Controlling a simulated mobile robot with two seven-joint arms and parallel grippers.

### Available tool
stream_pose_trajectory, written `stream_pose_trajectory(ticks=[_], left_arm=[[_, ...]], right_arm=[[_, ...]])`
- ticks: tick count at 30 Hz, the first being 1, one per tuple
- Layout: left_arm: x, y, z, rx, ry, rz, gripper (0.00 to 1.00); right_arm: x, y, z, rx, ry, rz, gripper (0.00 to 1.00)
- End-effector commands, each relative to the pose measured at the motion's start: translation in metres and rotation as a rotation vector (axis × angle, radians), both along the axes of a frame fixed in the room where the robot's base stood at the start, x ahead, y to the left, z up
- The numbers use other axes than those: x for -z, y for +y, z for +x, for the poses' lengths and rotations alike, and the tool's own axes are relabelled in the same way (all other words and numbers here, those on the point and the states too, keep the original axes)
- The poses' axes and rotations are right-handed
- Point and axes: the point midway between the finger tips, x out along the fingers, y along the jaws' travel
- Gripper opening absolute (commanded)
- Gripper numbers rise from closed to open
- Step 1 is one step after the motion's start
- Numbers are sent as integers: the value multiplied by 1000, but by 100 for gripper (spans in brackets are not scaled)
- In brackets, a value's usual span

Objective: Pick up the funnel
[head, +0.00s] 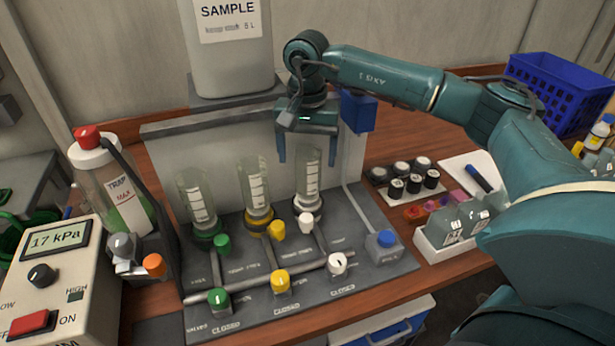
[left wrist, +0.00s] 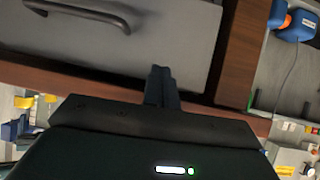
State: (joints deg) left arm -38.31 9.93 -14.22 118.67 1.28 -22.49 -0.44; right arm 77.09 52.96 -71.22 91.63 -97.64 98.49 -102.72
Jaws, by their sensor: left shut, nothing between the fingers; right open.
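Three clear graduated filter funnels stand upright on a grey manifold (head: 350,262): one on a green base (head: 197,195), one on a yellow base (head: 254,185) and one on a white base (head: 308,180). Which one the task means cannot be told. My right gripper (head: 307,160) is open and points down at the white-based funnel, with one finger on each side of its upper part. Whether the fingers touch it cannot be told. My left gripper (left wrist: 162,85) is shut and empty in the left wrist view, near a grey drawer front (left wrist: 140,45); no funnel shows there.
A large SAMPLE container (head: 228,60) stands behind the manifold. A trap bottle (head: 118,185) and a pump box reading 17 kPa (head: 60,275) are at left. A rack of bottles (head: 455,232), black-capped vials (head: 400,178) and a blue crate (head: 555,90) are at right.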

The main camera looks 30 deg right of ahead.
Motion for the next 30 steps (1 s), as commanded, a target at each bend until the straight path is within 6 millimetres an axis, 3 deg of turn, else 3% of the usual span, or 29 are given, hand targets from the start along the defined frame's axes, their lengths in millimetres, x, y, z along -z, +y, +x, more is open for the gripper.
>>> stream_pose_trajectory(ticks=[5,9,19,30], left_arm=[[-8,2,0,-7,6,2,0],[-4,4,-2,-14,22,6,0],[-1,5,-1,-20,25,7,0],[-3,5,0,-19,20,6,0]], right_arm=[[24,0,-4,1,6,-1,77],[43,1,-4,1,4,0,77],[50,1,-3,0,1,0,77],[50,1,-3,1,1,0,46]])
